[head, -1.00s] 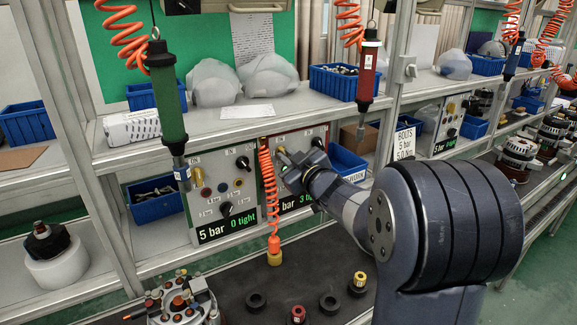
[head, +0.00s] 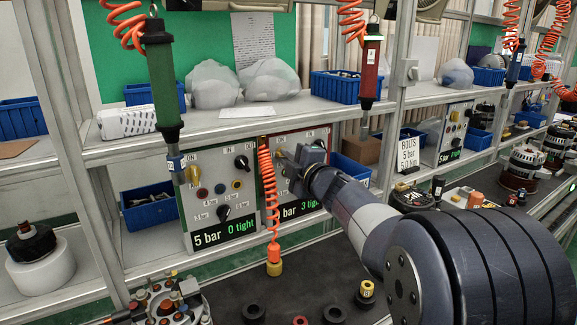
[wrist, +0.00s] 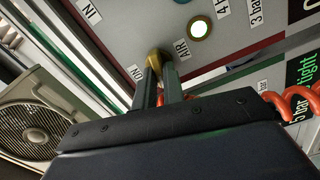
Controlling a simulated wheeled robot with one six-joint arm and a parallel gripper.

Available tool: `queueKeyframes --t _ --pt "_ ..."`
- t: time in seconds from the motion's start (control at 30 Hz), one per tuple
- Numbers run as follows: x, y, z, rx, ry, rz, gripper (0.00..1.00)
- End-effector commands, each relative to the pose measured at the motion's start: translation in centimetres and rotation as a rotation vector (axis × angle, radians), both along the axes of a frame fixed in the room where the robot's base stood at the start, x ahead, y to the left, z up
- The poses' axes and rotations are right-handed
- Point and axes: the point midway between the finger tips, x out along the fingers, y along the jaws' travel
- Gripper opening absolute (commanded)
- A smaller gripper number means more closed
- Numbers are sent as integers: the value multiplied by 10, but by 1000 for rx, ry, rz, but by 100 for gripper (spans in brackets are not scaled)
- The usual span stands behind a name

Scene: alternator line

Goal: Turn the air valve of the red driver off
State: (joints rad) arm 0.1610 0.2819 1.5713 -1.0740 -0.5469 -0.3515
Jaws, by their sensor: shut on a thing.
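The red driver (head: 371,65) hangs upright on its orange coil at the upper middle of the head view. Its panel (head: 314,136) is behind my gripper (head: 288,162), with a green display reading "bar 3 tight", partly covered. In the wrist view my gripper (wrist: 160,80) is shut on the brass air valve knob (wrist: 156,58) of this panel. The knob sits between the labels ON and AIR, and the fingers cover most of it. A pale round lamp (wrist: 198,28) glows beside it. How far the knob is turned cannot be told.
An orange coiled hose (head: 268,195) hangs just left of my gripper. The green driver (head: 163,80) hangs before its own panel (head: 215,160), which reads "5 bar 0 tight". A blue bin (head: 350,170) stands right of the red driver's panel.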

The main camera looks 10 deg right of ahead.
Motion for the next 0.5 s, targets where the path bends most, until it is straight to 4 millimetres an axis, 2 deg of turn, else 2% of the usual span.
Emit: queueKeyframes --t 0.2,0.5 --pt "0 0 -2 -122 -41 1 0" --pt "0 0 -1 -207 -68 0 0"
